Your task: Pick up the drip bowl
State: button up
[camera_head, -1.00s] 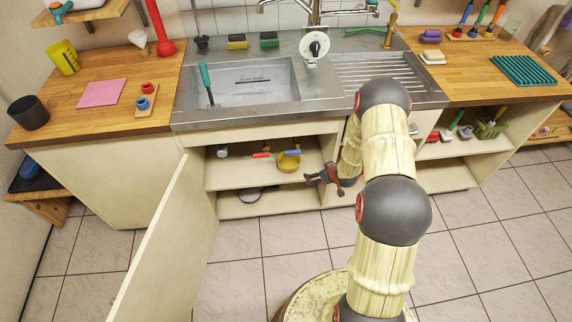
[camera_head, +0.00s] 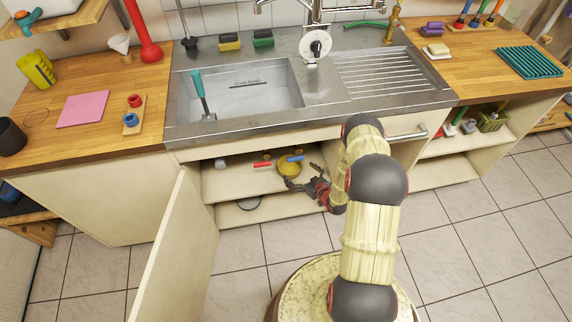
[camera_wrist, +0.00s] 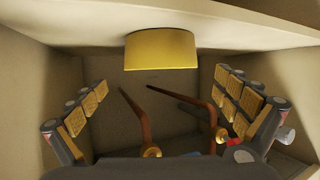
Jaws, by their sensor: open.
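The drip bowl appears to be the yellow bowl (camera_head: 289,170), on the upper shelf inside the open cabinet under the sink. In the wrist view the yellow bowl (camera_wrist: 160,52) shows at the top centre, ahead of my fingers and apart from them. My gripper (camera_head: 300,179) is at the cabinet opening, just in front of the bowl and to its right. In the wrist view my gripper (camera_wrist: 162,106) is open, its padded fingers wide apart, with nothing held between them. My gripper hides part of the bowl's lower right in the head view.
Brown pipes (camera_wrist: 140,115) show between my fingers in the wrist view. The cabinet door (camera_head: 180,250) stands open at left. A dark round item (camera_head: 249,203) lies on the lower shelf.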

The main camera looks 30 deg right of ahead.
aim_at(290, 170)
jog(key=b+x, duration=0.3)
jog(key=x, duration=0.4)
jog(key=shift+w+a+f+b, duration=0.1)
jog(key=shift+w+f+b, duration=0.1)
jog(key=shift+b, duration=0.15)
jog(key=shift+s, duration=0.1)
jog(key=c, duration=0.4)
jog(key=c, duration=0.7)
jog(key=shift+r, duration=0.1)
jog(key=shift+c, duration=0.6)
